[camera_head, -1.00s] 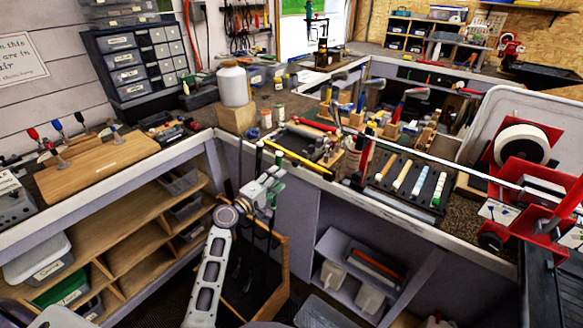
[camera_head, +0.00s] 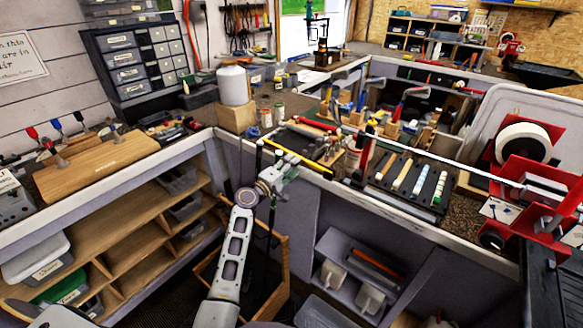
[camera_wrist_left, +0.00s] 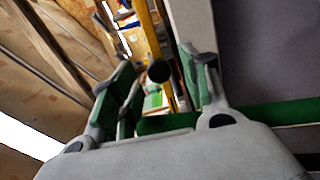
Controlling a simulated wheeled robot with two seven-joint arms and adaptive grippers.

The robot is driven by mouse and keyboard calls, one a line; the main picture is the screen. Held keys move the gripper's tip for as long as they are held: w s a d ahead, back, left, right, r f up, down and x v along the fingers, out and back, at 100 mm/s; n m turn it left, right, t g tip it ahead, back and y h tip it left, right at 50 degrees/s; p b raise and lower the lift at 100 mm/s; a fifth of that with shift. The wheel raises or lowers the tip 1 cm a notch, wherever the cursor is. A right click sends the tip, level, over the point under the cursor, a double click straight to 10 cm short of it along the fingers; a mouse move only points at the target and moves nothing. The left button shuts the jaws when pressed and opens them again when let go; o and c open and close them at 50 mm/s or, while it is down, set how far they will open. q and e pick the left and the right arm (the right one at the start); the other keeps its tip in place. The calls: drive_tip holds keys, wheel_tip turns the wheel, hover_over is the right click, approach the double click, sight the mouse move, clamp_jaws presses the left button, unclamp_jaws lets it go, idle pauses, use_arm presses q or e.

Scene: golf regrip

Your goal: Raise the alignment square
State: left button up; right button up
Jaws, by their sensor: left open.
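My left gripper (camera_head: 287,168) is at the bench's front edge, in front of a long yellow bar (camera_head: 318,167) on the bench top. It is open, with nothing held. In the left wrist view the gripper (camera_wrist_left: 162,85) has its two green-padded fingers spread. A yellow bar (camera_wrist_left: 148,28) and a round black end (camera_wrist_left: 159,71) show between and beyond them, apart from the pads as far as I can see. I cannot tell for sure which piece is the alignment square; the yellow bar may be part of it. My right gripper is not in view.
Dark upright shafts (camera_head: 259,155) stand beside my left arm, above a wooden bin (camera_head: 262,290). A white tub (camera_head: 233,86) stands on a wooden block. A grip tray (camera_head: 408,183) and a long shaft clamped in a red vise (camera_head: 530,190) are to the right.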

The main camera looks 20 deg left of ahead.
use_arm(q)
drive_tip(key=shift+w+d, duration=0.15)
drive_tip(key=shift+w, duration=0.15)
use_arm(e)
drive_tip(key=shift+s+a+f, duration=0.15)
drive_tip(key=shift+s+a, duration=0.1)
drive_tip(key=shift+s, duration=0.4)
use_arm(q)
drive_tip(key=c, duration=1)
clamp_jaws()
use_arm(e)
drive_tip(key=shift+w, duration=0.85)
